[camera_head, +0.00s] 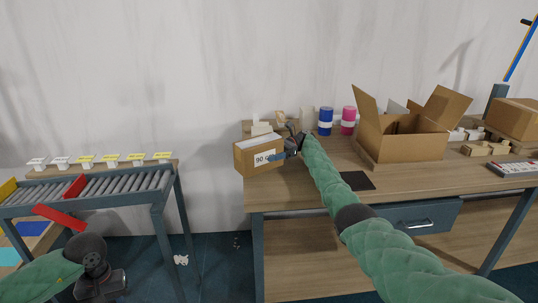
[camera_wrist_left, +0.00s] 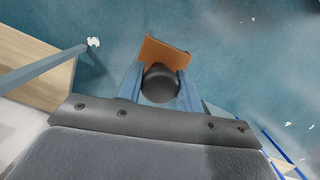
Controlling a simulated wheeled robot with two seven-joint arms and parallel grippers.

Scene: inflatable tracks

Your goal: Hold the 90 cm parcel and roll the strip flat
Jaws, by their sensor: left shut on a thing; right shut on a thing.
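The brown parcel (camera_head: 243,160) is at the left end of the wooden table, with a white label reading "90" on its front. A pale band (camera_head: 260,140) runs along its top; I cannot tell whether it lies flat. My right gripper (camera_head: 281,155) is shut on the parcel's right side. My left gripper (camera_wrist_left: 160,95) is low at the left of the head view, away from the parcel. In the left wrist view its blue fingers are shut on a dark, round-ended tool (camera_wrist_left: 160,84). An orange-brown plate (camera_wrist_left: 166,51) shows just beyond it.
A roller conveyor (camera_head: 120,186) with a red bar (camera_head: 60,218) stands at left, with several small cards behind it. The table (camera_head: 290,194) carries an open carton (camera_head: 400,148), blue (camera_head: 325,121) and pink (camera_head: 348,120) rolls, and a black pad (camera_head: 357,180). Floor shows between conveyor and table.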

